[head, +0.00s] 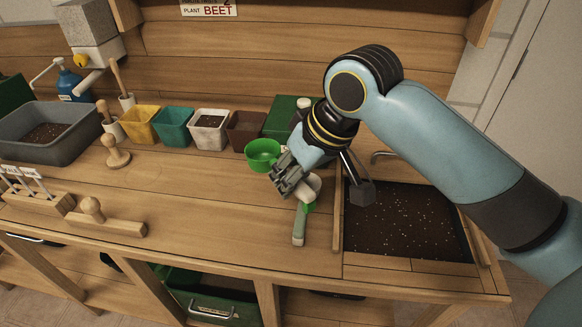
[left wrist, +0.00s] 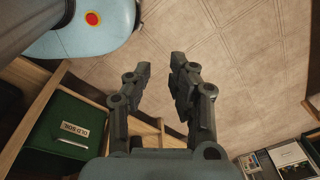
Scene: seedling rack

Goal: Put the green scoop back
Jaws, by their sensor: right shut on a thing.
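The green scoop (head: 263,154) shows in the head view as a round, bright green bowl. It is at the left side of my right gripper (head: 285,181), above the wooden bench in front of the pots. My left gripper is seen only in the left wrist view (left wrist: 160,66). Its fingers are apart with nothing between them, over the tiled floor.
Several coloured pots, such as the teal pot (head: 174,126), line the back. A grey tub (head: 75,140) stands left. The bench middle is clear.

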